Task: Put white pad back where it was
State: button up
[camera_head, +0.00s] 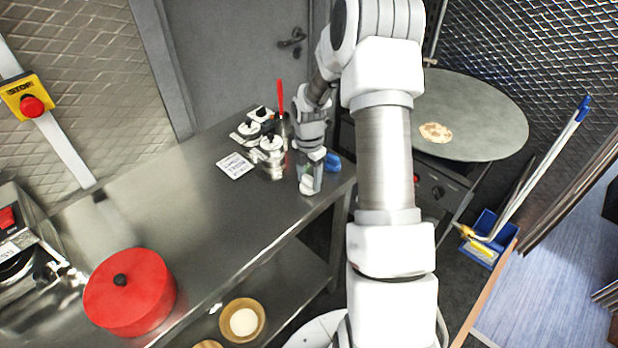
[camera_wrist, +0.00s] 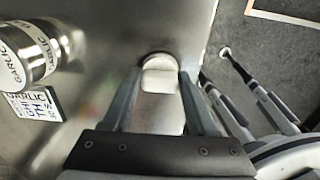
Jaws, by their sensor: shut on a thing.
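The white pad (camera_wrist: 160,76) sits between the fingertips of my gripper (camera_wrist: 157,92) in the wrist view. In the head view, my gripper (camera_head: 310,179) points down over the right end of the steel counter, and the white pad (camera_head: 306,186) shows low between its fingers. The fingers are shut on the pad. I cannot tell whether the pad touches the counter. A blue object (camera_head: 332,162) is just right of the gripper, partly hidden behind my arm.
A red lidded pot (camera_head: 129,292) is at front left. A round griddle (camera_head: 470,115) is at right. The middle counter (camera_head: 215,225) is clear.

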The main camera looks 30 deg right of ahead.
aim_at(308, 177)
jog(key=shift+f, duration=0.2)
jog(key=o, duration=1.2)
jog(key=shift+r, duration=0.1)
notch_tip(308, 177, up, 12)
jog(key=shift+r, duration=0.15)
jog(key=shift+a, duration=0.1)
